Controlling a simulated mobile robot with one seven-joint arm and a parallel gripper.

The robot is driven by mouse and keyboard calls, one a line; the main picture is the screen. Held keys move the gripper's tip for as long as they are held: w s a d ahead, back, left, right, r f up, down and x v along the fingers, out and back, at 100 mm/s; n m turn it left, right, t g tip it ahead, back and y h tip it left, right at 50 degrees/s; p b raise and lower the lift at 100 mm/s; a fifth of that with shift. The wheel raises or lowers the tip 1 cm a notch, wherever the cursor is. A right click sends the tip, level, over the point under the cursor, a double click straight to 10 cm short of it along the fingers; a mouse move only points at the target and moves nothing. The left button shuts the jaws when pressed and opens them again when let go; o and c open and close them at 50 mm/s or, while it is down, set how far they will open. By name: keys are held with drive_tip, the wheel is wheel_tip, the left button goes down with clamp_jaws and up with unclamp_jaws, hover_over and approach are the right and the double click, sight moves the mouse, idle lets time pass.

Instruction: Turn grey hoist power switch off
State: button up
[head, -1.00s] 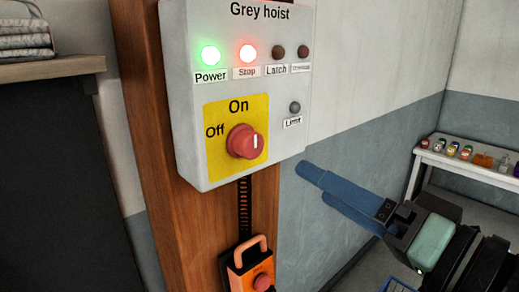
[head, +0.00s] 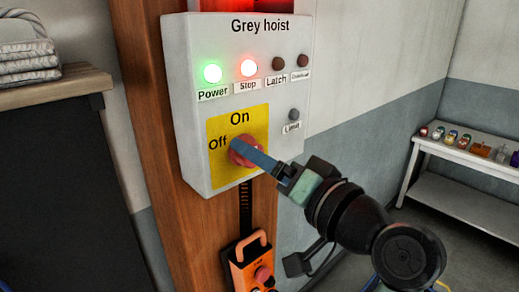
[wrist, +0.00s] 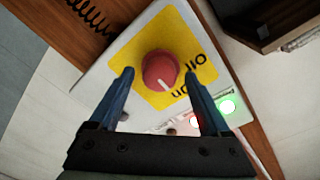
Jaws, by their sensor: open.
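The grey hoist box (head: 185,110) hangs on a wooden post, with a yellow plate (head: 222,176) marked On at top and Off at left. The red power knob (head: 239,159) is on that plate, partly hidden by my gripper in the head view. In the wrist view the knob (wrist: 158,68) shows whole, its white mark pointing toward the On side. My gripper (wrist: 160,73) is open, one blue fingertip on each side of the knob, with gaps visible. The gripper in the head view (head: 236,146) overlaps the knob. The green Power light (head: 212,73) and red Stop light (head: 249,68) are lit.
An orange pendant control (head: 243,262) hangs below the box. A shelf with folded cloth (head: 22,62) is at left. A white table (head: 450,155) with small jars stands at the right by the wall. Open floor lies between.

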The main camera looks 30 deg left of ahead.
drive_tip(key=shift+a, duration=0.15)
clamp_jaws()
idle(0.4)
drive_tip(key=shift+f+b, duration=0.15)
drive_tip(key=shift+b, duration=0.45)
drive_tip(key=n+b, duration=0.9)
drive_tip(key=b, duration=0.1)
drive_tip(key=n+y+b, duration=0.1)
drive_tip(key=n+b, duration=0.8)
drive_tip(key=b, duration=0.1)
drive_tip(key=shift+w+g, duration=0.15)
drive_tip(key=shift+g, duration=0.15)
drive_tip(key=shift+n, duration=0.4)
